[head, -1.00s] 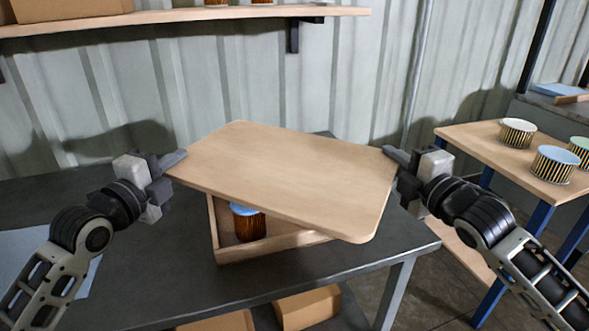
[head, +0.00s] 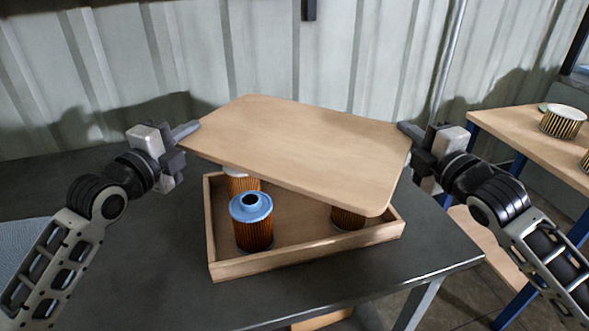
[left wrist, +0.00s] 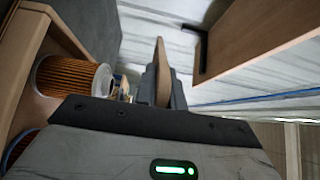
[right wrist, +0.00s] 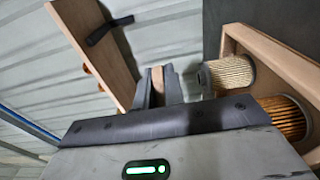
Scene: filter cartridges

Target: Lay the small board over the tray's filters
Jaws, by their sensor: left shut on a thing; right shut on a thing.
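The small board (head: 300,145) is a light wooden panel with rounded corners. It is held above the tray (head: 305,254), tilted in the head view. My left gripper (head: 192,130) is shut on its left edge, and my right gripper (head: 408,130) is shut on its right edge. The wooden tray holds a blue-topped filter (head: 252,222) at the front left, a pale-topped filter (head: 242,181) behind it and another filter (head: 347,217) at the right, partly hidden by the board. The board's edge shows between the jaws in the left wrist view (left wrist: 162,75) and right wrist view (right wrist: 157,82).
The tray stands on a dark table (head: 150,265) with free room around it. A wooden side table (head: 530,142) at the right carries pale-topped filters (head: 562,122). A corrugated wall stands behind. A wooden shelf (left wrist: 255,40) shows in the left wrist view.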

